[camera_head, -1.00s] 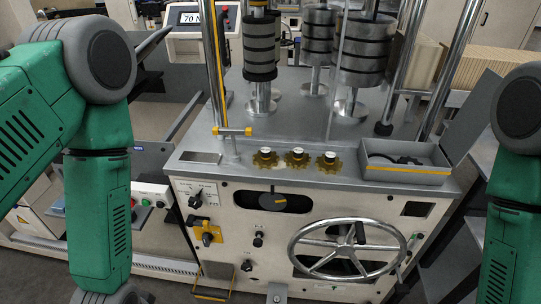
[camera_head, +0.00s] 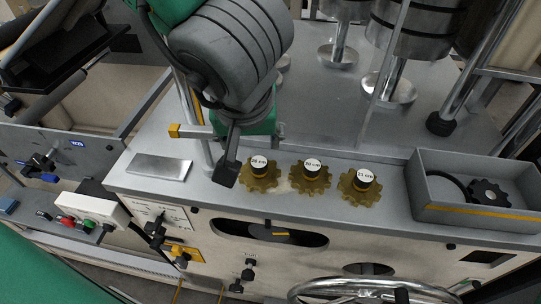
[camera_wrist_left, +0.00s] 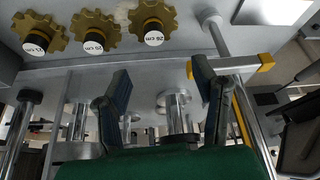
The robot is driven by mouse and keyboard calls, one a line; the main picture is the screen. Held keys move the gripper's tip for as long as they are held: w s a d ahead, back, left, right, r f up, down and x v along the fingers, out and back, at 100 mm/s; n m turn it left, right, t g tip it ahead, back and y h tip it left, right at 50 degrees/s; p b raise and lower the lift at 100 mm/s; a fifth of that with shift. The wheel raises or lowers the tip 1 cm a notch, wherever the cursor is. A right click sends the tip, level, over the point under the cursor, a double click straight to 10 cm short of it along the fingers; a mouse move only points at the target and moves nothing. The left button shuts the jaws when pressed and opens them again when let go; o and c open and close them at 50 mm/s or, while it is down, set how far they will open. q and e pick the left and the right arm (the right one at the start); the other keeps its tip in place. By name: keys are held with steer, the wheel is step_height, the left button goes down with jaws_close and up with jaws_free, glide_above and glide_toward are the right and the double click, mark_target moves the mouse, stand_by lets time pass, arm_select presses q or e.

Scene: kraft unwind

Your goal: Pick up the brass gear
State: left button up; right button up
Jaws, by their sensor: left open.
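Three brass gears with dark hubs and white cm labels stand in a row on the machine's grey top: the left gear (camera_head: 262,183), the middle gear (camera_head: 312,183) and the right gear (camera_head: 358,192). In the left wrist view they run along the upper left, the nearest one (camera_wrist_left: 140,16) reading about 26 cm. My left gripper (camera_head: 250,152) hangs just left of and behind the left gear in the head view. In the wrist view its two fingers (camera_wrist_left: 160,82) are spread with nothing gripped between them. My right gripper is out of view.
A grey tray (camera_head: 470,218) at the right holds a black toothed wheel (camera_head: 489,192) and a dark ring. A chrome post with a yellow-tipped crossbar (camera_head: 188,131) stands close to my left gripper. Metal weights on rods stand behind. A handwheel (camera_head: 375,288) is below.

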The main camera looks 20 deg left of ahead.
mark_target(258, 162)
arm_select(q)
steer(key=b+x, duration=0.1)
steer(key=x, duration=0.1)
steer(key=d+x, duration=0.1)
steer(key=x, duration=0.2)
steer(key=b+x, duration=0.1)
steer(key=x, duration=0.1)
steer(key=shift+w+d+f+b, duration=0.2)
steer(key=shift+f+b, duration=0.1)
steer(key=shift+f, duration=0.2)
steer(key=shift+a+f, duration=0.3)
steer(key=shift+a, duration=0.25)
steer(key=b+x, duration=0.1)
steer(key=x, duration=0.3)
steer(key=shift+w+f+b, duration=0.3)
steer(key=shift+f+b, duration=0.05)
steer(key=shift+b, duration=0.05)
steer(key=shift+w+d+f, duration=0.1)
steer(key=shift+w+d, duration=0.05)
steer(key=shift+d, duration=0.3)
steer(key=shift+a, duration=0.15)
steer(key=c, duration=1.2)
steer(key=shift+a, duration=0.3)
jaws_close()
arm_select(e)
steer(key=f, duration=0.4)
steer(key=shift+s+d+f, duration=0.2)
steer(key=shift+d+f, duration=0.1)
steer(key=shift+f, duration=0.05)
